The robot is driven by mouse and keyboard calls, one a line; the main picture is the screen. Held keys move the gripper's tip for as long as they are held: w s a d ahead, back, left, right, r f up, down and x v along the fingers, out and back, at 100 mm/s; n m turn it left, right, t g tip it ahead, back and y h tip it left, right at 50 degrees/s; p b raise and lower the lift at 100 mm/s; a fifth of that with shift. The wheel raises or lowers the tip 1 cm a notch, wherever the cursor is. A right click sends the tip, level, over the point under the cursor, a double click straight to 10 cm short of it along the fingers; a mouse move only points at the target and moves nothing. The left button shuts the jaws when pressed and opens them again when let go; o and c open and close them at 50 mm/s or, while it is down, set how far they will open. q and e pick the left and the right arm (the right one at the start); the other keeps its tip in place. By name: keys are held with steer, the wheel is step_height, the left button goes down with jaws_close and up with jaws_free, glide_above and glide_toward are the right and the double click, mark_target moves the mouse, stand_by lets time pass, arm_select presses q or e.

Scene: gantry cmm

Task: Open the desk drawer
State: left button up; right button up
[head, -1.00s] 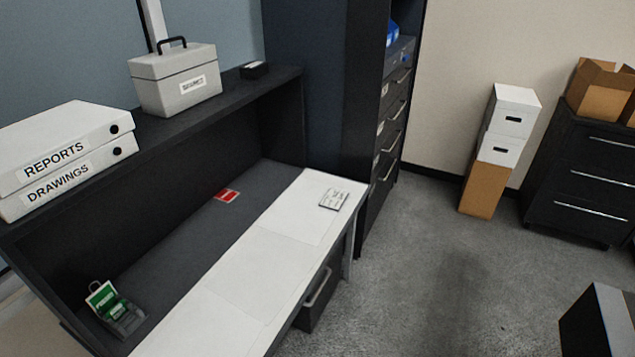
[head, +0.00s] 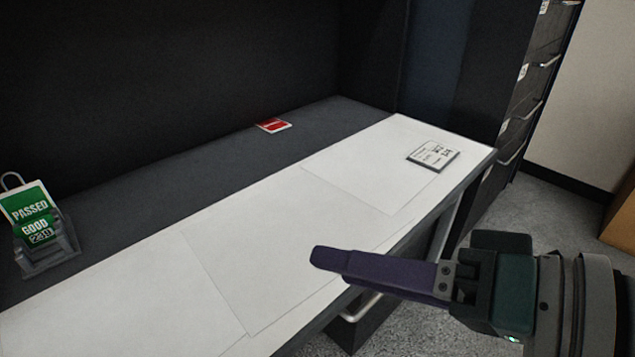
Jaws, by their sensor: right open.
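The desk (head: 270,240) has a pale top that runs from the lower left to the right. The dark desk drawer (head: 362,330) is under its front edge, and only part of its front shows. Its light bar handle (head: 360,308) shows just below my right gripper (head: 328,262). That gripper comes in from the right with its long purple fingers open and nothing seen between them. In the picture the fingers overlap the desk's front edge and cover part of the drawer area. I cannot tell whether they touch anything. My left gripper is not in view.
A red card (head: 273,126) lies at the back, and a small labelled pad (head: 432,156) lies on the right end. A dark drawer cabinet (head: 520,100) stands beyond. Grey carpet (head: 565,190) shows at right.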

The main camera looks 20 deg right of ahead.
steer(key=w+d+f+m+t+h+b, duration=0.2)
steer(key=d+f+m+h+b, duration=0.15)
steer(key=d+f+b, duration=0.45)
steer(key=w+d+f+m+t+h+b, duration=0.1)
steer(key=w+d+f+m+h+b, duration=0.3)
steer(key=f+b, duration=0.75)
steer(key=d+f+m+t+h+b, duration=0.15)
steer(key=d+f+m+b, duration=0.35)
steer(key=f+b, duration=0.5)
steer(key=shift+y, duration=0.5)
steer(key=w+f, duration=0.1)
steer(key=w, duration=0.2)
steer(key=w+f, duration=0.1)
steer(key=w, duration=0.2)
steer(key=w+f, duration=0.1)
steer(key=w, duration=0.2)
steer(key=shift+w+a+f, duration=0.1)
steer(key=shift+a, duration=0.15)
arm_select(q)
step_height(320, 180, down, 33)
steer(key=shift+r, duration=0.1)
arm_select(e)
jaws_close()
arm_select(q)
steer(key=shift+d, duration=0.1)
